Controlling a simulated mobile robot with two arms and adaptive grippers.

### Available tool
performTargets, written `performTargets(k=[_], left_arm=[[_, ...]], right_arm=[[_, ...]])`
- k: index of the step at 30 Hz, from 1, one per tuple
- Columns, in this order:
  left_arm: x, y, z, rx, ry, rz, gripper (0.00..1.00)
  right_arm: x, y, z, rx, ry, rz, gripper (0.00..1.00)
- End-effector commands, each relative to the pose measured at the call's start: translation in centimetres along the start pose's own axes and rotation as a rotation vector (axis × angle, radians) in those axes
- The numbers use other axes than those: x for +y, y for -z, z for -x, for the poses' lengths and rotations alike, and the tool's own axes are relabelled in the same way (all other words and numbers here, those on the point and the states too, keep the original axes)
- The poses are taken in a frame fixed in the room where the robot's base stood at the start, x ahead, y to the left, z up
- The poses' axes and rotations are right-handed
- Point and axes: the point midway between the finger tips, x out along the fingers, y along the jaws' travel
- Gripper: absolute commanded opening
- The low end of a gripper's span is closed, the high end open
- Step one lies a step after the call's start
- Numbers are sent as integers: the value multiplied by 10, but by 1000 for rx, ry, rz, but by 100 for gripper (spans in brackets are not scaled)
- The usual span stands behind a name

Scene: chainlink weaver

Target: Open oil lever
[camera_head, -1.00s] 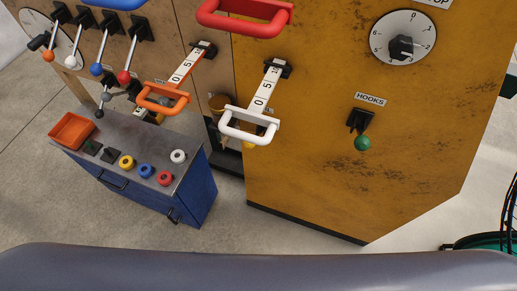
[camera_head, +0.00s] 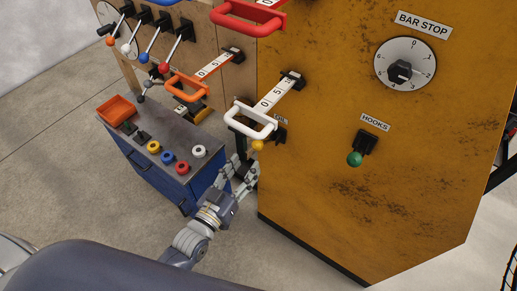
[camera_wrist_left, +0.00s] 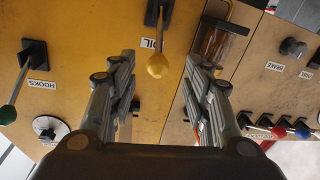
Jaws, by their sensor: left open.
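The oil lever has a yellow ball knob, seen in the left wrist view (camera_wrist_left: 157,65) beside a label reading OIL on the yellow panel. In the head view the yellow knob (camera_head: 257,145) shows just below the white handle, with most of its lever hidden. My left gripper (camera_head: 245,168) is open, just below and left of the knob in the head view. In the left wrist view its two fingers stand on either side of the knob, with clear space between. I cannot tell whether the knob lies at fingertip depth. My right gripper is not in view.
The white handle (camera_head: 250,125) overhangs close above the knob. A clear container (camera_wrist_left: 218,43) is beside the right finger in the wrist view. The green-knobbed hooks lever (camera_head: 355,158) is to the right. A blue cabinet (camera_head: 160,185) with buttons stands left of my gripper.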

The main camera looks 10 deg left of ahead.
Motion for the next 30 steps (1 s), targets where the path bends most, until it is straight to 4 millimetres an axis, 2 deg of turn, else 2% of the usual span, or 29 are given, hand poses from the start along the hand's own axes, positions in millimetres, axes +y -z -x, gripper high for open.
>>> performTargets(k=[6, 12, 18, 25, 26, 30], left_arm=[[1, 2, -43, 1, 0, 0, 45], [1, 1, -70, -1, 0, 1, 45], [1, -1, -80, -2, -1, 0, 45], [1, -1, -80, -2, 0, 0, 45], [1, -1, -80, -2, 0, 0, 40], [0, -1, -80, -2, 0, 0, 9]], right_arm=[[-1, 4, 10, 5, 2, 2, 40], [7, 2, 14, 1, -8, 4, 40], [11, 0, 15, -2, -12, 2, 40], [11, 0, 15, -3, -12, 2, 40], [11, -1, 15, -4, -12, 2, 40], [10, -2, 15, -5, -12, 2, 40]])
